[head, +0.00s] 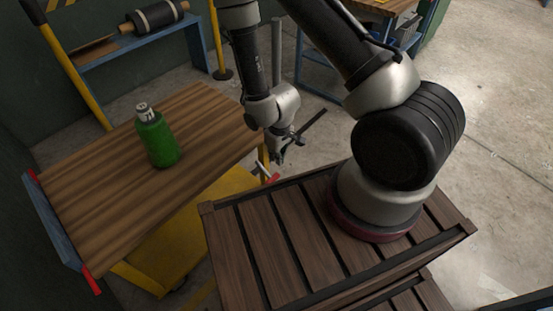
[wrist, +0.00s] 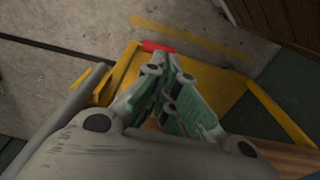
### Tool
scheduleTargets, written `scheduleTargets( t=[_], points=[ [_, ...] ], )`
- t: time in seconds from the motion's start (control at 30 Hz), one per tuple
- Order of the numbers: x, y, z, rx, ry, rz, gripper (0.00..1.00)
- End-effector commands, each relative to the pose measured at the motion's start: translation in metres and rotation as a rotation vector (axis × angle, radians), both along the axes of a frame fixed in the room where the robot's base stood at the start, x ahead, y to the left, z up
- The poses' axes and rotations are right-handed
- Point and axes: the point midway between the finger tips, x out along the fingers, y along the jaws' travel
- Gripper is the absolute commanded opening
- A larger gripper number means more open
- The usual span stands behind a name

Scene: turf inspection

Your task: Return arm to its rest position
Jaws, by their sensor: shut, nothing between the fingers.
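My gripper (head: 279,157) is at the end of my folded arm in the head view, pointing down just off the right end of the wooden table (head: 105,158). In the wrist view its fingers (wrist: 172,75) are closed together with nothing between them. Below them show a yellow frame and a red end piece (wrist: 156,46). My arm rises from its base on the dark slatted platform and bends over toward the table. The gripper appears apart from the table, though its exact height above the yellow frame is hard to tell.
A green bottle (head: 157,138) with a grey top stands upright on the table. A blue shelf (head: 136,41) with a dark roller (head: 158,15) stands behind. Yellow posts and a blue-framed bench (head: 321,72) are at the back. Concrete floor (head: 490,120) is open at right.

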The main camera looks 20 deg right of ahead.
Motion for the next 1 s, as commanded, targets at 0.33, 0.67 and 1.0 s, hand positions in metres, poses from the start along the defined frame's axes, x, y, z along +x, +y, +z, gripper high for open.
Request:
scheduleTargets(
  t=[0.33,0.67,1.0],
  points=[
    [0.000,0.000,0.000,0.000,0.000,0.000,0.00],
    [-0.063,-0.029,0.007,-0.120,0.256,-0.022,0.00],
    [-0.075,-0.049,0.126,-0.182,0.397,-0.101,0.00]
  ],
)
